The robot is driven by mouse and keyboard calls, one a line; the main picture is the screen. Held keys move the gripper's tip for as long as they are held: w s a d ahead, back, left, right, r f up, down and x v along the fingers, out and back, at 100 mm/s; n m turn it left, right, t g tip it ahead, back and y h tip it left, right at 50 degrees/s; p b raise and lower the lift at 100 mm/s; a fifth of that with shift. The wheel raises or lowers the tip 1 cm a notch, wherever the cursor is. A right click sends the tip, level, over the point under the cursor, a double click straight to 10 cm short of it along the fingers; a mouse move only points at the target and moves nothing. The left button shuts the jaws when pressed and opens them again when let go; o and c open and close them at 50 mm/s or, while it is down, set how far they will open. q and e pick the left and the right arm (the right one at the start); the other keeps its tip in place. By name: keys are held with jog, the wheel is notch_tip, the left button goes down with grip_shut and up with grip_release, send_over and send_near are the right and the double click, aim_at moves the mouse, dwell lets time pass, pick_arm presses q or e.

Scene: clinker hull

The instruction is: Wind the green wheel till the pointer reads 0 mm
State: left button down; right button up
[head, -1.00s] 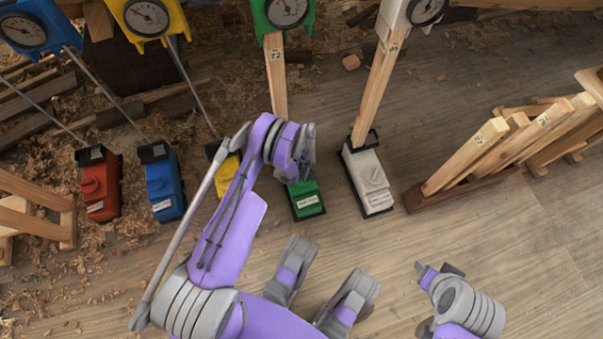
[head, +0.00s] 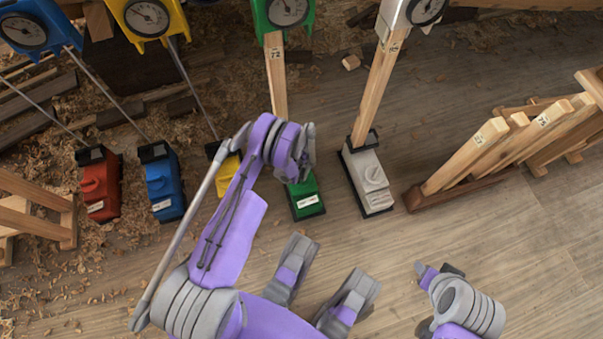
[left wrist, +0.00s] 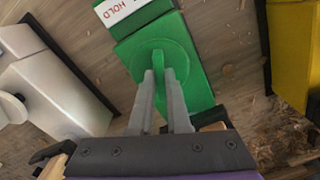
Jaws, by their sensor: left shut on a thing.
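The green jack (head: 306,198) stands on the floor at the middle of the head view, with a wooden post rising behind it to a green-framed dial (head: 287,12). The dial's pointer is too small to read surely. My left gripper (left wrist: 160,85) is shut on the upright grip of the green wheel (left wrist: 178,62). The wheel is round and lies on top of the green jack, whose white label is beyond it in the left wrist view. In the head view my left wrist hides the wheel. My right arm shows at lower right, but its gripper cannot be made out.
A white jack (head: 370,180) stands close to the right, a yellow one (head: 228,176) close to the left, partly behind my arm. Blue (head: 163,188) and red (head: 98,188) jacks stand farther left. A wooden rack (head: 470,185) is at right. Open floor lies between it and my arms.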

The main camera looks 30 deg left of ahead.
dwell(0.5)
pick_arm(q)
jog(key=c, duration=0.9)
grip_release()
notch_tip(320, 180, up, 11)
jog(key=p, duration=0.2)
jog(key=shift+p, duration=0.4)
jog(key=shift+f, duration=0.1)
